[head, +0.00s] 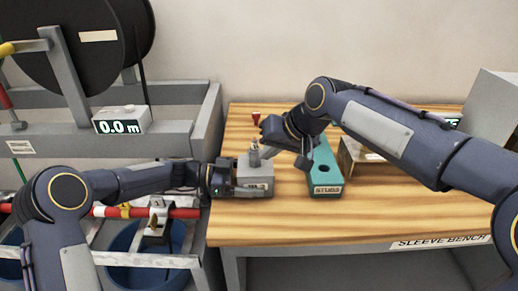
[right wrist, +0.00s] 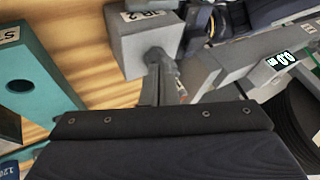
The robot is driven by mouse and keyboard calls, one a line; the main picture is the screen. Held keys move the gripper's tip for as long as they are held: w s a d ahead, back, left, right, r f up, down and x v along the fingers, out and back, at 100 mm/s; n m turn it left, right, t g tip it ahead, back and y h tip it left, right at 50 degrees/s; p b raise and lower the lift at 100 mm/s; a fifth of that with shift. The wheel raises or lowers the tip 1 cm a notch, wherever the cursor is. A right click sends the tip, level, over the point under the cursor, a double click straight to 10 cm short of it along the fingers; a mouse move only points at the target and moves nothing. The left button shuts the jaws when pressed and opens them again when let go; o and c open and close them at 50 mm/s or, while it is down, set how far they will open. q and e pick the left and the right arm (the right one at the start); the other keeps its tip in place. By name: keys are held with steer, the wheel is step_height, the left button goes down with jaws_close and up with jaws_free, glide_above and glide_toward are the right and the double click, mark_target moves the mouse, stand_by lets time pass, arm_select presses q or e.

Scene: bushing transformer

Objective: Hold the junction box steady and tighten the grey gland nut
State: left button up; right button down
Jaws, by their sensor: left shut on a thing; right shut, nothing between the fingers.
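The grey junction box (head: 257,173) sits on the wooden bench, with a short grey gland (head: 254,154) standing upright on its top. My left gripper (head: 238,186) comes in from the left and is shut on the junction box. My right gripper (head: 270,148) is shut and empty, close beside the gland at its upper right. In the right wrist view, the box (right wrist: 145,42) is at the top and my right gripper's closed fingers (right wrist: 163,78) partly overlap the gland. I cannot tell whether they touch it, and the nut is hard to make out.
A teal block (head: 325,172) labelled STUBS, with a hole, stands right of the box. A tan box (head: 352,162) is beyond it. A small red item (head: 256,117) lies behind. A reel stand with a readout (head: 122,121) is at left. The bench front (head: 300,228) is clear.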

arm_select(q)
steer(key=shift+w+a, duration=0.1)
arm_select(e)
steer(key=s+v, duration=0.2)
steer(key=v, duration=0.8)
steer(key=shift+a, duration=0.15)
steer(key=shift+s, duration=0.1)
